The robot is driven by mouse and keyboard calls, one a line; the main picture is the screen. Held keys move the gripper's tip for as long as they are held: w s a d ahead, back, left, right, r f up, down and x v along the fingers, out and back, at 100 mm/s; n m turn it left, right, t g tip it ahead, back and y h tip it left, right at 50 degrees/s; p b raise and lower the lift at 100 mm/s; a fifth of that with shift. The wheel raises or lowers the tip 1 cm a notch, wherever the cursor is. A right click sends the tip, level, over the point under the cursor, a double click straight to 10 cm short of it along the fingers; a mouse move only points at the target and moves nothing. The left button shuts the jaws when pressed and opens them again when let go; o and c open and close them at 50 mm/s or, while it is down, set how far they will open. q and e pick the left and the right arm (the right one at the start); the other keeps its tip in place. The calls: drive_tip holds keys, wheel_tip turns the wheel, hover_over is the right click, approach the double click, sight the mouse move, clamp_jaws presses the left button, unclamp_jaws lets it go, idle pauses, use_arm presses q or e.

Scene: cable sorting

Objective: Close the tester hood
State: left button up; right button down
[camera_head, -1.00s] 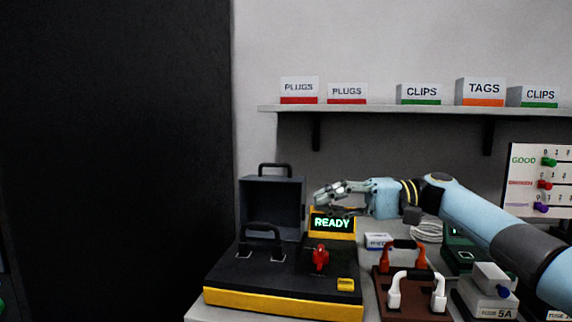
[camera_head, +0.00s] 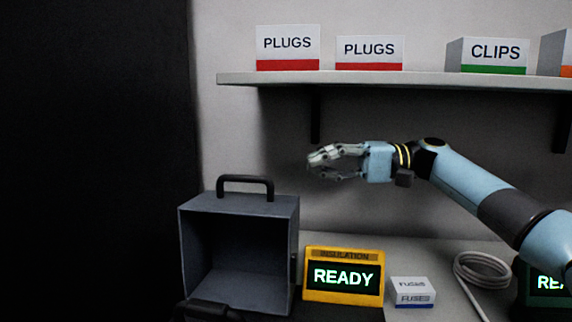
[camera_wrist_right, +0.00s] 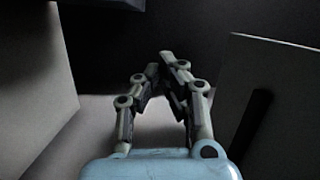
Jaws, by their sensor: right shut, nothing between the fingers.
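The tester hood (camera_head: 190,250) is a dark grey box standing raised at the left in the head view, its hollow inside facing me. A black handle (camera_head: 245,180) sits on its top edge. The yellow tester display (camera_head: 343,296) beside it reads READY. Only a dark bit of the tester base shows at the bottom edge. My right gripper (camera_head: 314,165) is up in the air to the right of the hood handle and a little higher, apart from it. Its fingers are shut and empty; the tips also come together in the right wrist view (camera_wrist_right: 164,62). My left gripper is out of view.
A white shelf (camera_head: 400,78) with PLUGS boxes (camera_head: 288,48) and a CLIPS box (camera_head: 495,55) runs above the gripper. A FUSES box (camera_head: 412,291) and a coiled white cable (camera_head: 480,275) lie right of the display. A dark panel fills the left.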

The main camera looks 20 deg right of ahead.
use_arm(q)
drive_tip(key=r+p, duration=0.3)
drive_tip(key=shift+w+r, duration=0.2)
use_arm(e)
drive_tip(key=a, duration=1.1)
drive_tip(key=shift+s+a+f, duration=0.15)
drive_tip(key=shift+a, duration=0.1)
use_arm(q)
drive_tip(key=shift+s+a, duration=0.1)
